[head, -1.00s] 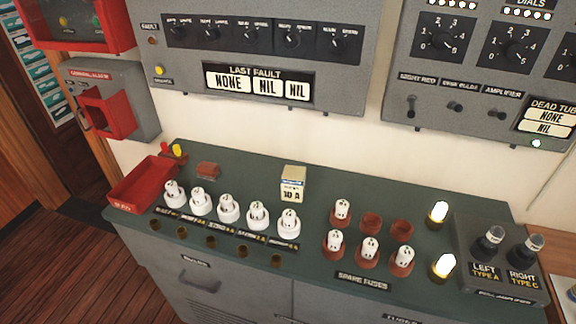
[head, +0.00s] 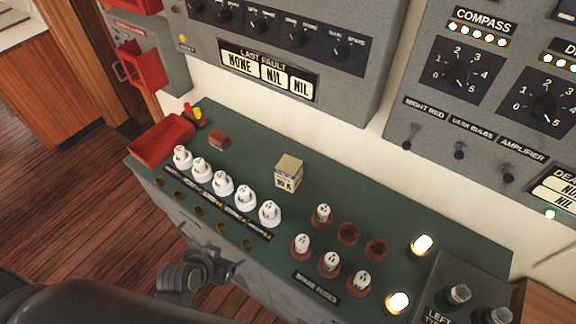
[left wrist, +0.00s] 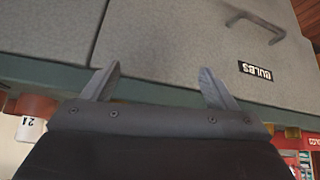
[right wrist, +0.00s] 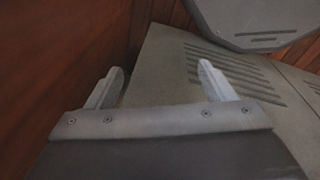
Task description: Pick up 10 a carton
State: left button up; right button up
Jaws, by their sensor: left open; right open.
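The 10 A carton (head: 288,174), a small tan box with a white label, stands upright on the green counter top (head: 245,150), behind the white fuse holders. My left gripper (head: 215,278) is in front of the cabinet, below the counter's front edge, apart from the carton. In the left wrist view my left gripper (left wrist: 160,75) is open and empty, facing a grey drawer front labelled BULBS. My right gripper (right wrist: 161,72) is open and empty beside a grey cabinet with vents. The carton shows in neither wrist view.
A row of white fuses (head: 223,184) stands left of and in front of the carton. Spare fuses (head: 330,262) in brown holders and two lit lamps (head: 422,244) stand to its right. A red tray (head: 160,140) is at the left end. Grey panels (head: 290,50) rise behind.

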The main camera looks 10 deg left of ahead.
pick_arm(q)
jog(key=w+d+r+m+t+h+p, duration=0.1)
jog(key=w+d+r+t+p, duration=0.15)
jog(key=r, duration=0.95)
jog(key=t+h, duration=0.1)
jog(key=t, duration=0.3)
send_near(284, 171)
jog(key=shift+m, duration=0.3)
jog(key=b+x, duration=0.4)
jog(key=b, duration=0.1)
jog(key=shift+d+f, duration=0.15)
jog(key=shift+f, duration=0.05)
jog(key=shift+w+d+f+b, duration=0.1)
jog(key=shift+w+b, duration=0.3)
jog(key=shift+w, duration=0.1)
jog(key=b+x, duration=0.3)
jog(key=x, duration=0.1)
jog(key=shift+w+f, duration=0.15)
jog(key=shift+w, duration=0.1)
jog(key=shift+w+d+g, duration=0.1)
jog(key=shift+w+g, duration=0.15)
jog(key=shift+w, duration=0.1)
pick_arm(e)
notch_tip(284, 171, down, 6)
jog(key=w+d, duration=0.1)
jog(key=shift+w, duration=0.2)
jog(key=shift+d, duration=0.15)
